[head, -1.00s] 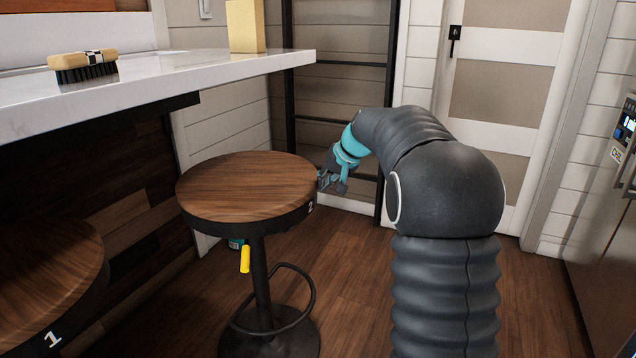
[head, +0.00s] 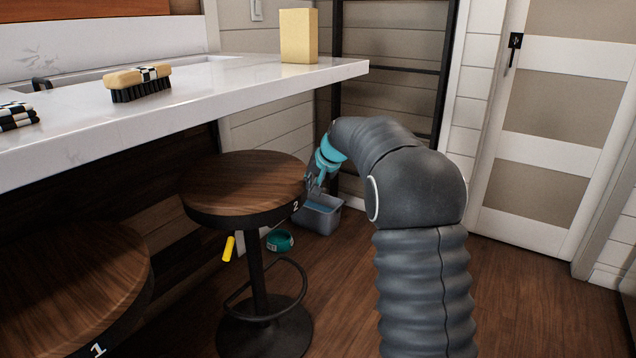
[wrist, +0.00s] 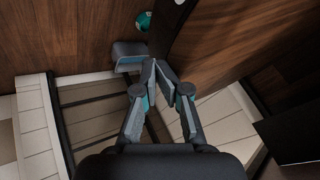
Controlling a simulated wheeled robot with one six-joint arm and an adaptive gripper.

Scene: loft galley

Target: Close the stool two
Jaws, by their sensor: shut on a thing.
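Stool two (head: 245,182) has a round wooden seat with a dark rim marked "2", on a black post and round base. It stands upright, lower than the white counter, with its seat close to the overhang. I cannot tell how far the seat reaches under it. My gripper (head: 311,182) is at the right side of the seat, shut on its rim. In the wrist view my gripper's fingertips (wrist: 161,68) meet at the dark rim, and the wooden seat (wrist: 225,40) fills the upper right. The exact contact is hard to see.
Stool one (head: 75,265) stands at the lower left. The white counter (head: 200,108) holds a brush (head: 138,83) and a yellow block (head: 298,36). A grey bin (head: 318,214) and a teal round item (head: 280,240) lie on the floor behind the stool. Floor at right is clear.

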